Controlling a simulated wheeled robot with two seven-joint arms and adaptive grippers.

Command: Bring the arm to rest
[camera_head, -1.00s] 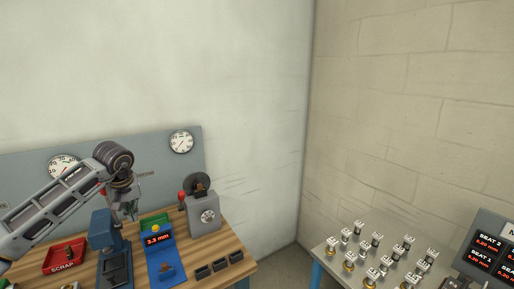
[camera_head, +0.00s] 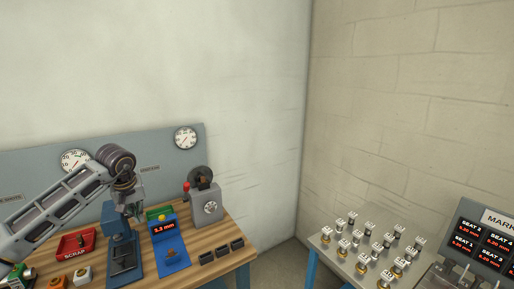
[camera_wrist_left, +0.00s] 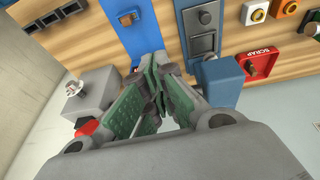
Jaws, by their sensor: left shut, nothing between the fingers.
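My left arm comes in from the left in the head view. Its gripper (camera_head: 134,209) hangs over the workbench near the blue press-like device (camera_head: 118,240). In the left wrist view the green-padded fingers (camera_wrist_left: 157,108) are closed together with nothing between them. The wooden bench top (camera_head: 215,262) lies below and beyond the fingers. My right gripper is not in either view.
On the bench are a red SCRAP tray (camera_head: 76,244), a blue gauge reading 3.3 mm (camera_head: 170,250), a grey machine with a red knob (camera_head: 205,202) and dark blocks (camera_head: 222,252). A metal table (camera_head: 330,262) with several fittings and a display (camera_head: 488,242) stands right.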

